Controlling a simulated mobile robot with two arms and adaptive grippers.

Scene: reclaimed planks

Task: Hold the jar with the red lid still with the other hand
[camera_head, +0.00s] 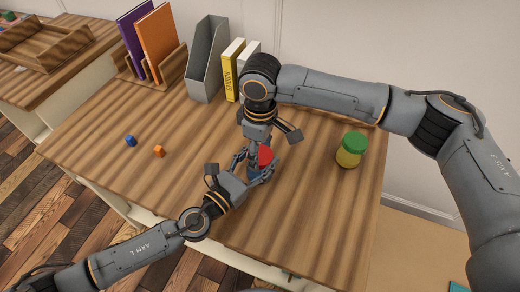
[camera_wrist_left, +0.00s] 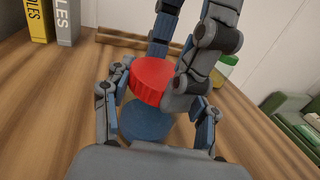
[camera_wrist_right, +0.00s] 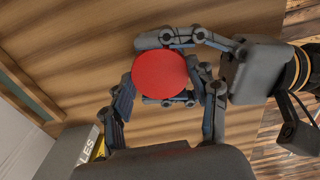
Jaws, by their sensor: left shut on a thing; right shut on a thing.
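The jar with the red lid (camera_head: 265,155) stands on the wooden table, mostly hidden by my two grippers. In the left wrist view its red lid (camera_wrist_left: 152,81) sits above a blue body (camera_wrist_left: 146,122). My left gripper (camera_head: 261,172) is shut around the jar's body from the near left side. My right gripper (camera_head: 255,158) comes down from above and is shut at the lid. In the right wrist view the round red lid (camera_wrist_right: 160,80) lies between the right fingers, with the left gripper's fingers around it.
A jar with a green lid (camera_head: 351,150) stands to the right. A grey file holder (camera_head: 207,60), a yellow binder (camera_head: 232,68) and a wooden rack (camera_head: 170,66) with folders stand at the back.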

